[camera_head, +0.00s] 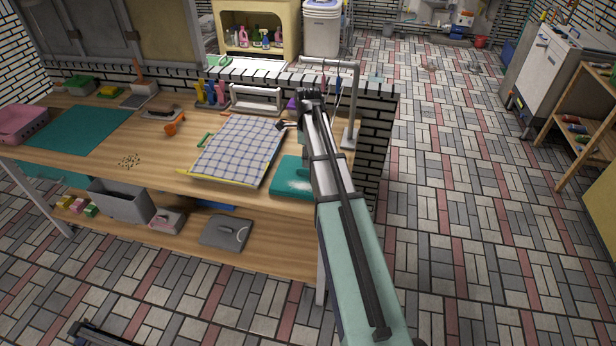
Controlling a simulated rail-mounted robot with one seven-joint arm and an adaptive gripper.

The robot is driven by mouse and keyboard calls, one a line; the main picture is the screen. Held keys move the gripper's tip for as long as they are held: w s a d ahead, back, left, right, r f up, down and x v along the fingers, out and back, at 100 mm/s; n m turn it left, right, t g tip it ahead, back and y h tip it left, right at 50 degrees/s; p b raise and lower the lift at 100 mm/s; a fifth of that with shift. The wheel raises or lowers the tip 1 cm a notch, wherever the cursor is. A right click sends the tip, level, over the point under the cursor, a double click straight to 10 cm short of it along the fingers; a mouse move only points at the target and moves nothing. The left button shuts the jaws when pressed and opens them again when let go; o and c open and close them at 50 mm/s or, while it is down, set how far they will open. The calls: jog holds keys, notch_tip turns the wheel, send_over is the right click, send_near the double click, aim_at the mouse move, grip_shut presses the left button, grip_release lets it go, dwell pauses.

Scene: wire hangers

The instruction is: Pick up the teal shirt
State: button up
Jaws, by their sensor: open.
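A teal folded cloth (291,178), which looks like the teal shirt, lies at the right front of the wooden table. My arm covers its right side. My gripper (282,126) is small in view, above the back right of the table near the checked cloth. It is open and looks empty. It is apart from the teal cloth, farther back.
A checked cloth (238,149) lies left of the teal cloth. A flat teal mat (80,129) and a pink bin (22,124) are farther left. A metal rail stand (353,95) rises at the table's back right. An orange cup (170,129) stands mid-table.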

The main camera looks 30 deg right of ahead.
aim_at(308, 170)
jog(key=shift+w+f+p, duration=0.15)
jog(key=shift+f+p, duration=0.95)
jog(key=shift+f, duration=1.65)
grip_shut()
